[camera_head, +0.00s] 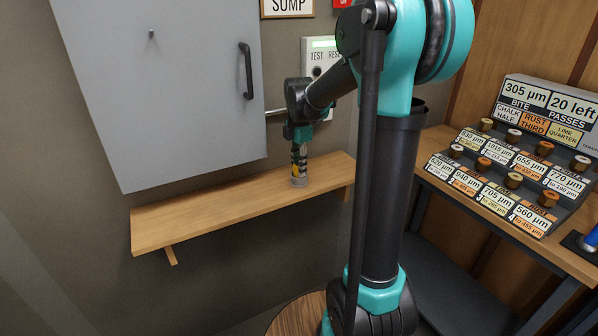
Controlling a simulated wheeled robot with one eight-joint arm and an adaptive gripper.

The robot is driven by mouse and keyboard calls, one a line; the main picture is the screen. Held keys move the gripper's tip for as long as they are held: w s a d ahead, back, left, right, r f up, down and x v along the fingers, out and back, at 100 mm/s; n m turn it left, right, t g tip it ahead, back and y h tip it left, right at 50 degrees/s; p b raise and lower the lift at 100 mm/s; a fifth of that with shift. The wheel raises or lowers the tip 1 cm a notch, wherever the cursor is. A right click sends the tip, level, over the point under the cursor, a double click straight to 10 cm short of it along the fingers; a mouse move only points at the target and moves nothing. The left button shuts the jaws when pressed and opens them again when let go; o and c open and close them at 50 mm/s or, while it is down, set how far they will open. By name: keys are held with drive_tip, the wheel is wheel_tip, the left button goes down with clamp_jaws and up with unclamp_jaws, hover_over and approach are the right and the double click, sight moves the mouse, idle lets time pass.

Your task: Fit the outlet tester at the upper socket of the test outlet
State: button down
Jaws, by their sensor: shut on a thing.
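My gripper (299,170) points down at the wooden wall shelf (220,205), with its fingers around a small grey and yellow thing (298,181). This is probably the outlet tester, but it is too small and covered to be sure. Its lower end is at or just above the shelf top; I cannot tell whether it touches. The test outlet (320,56) is a white wall plate behind and above my gripper, with a green strip and the words TEST and RES. My arm hides much of it, so its sockets are not clear.
A grey wall cabinet (170,90) with a black handle (246,72) hangs left of the outlet, above the shelf. A SUMP sign (287,7) is above. At right, a bench (450,200) carries a rack of labelled knobs (500,180). The shelf's left part is bare.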

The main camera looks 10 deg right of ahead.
wheel_tip(320, 180, up, 20)
idle(0.6)
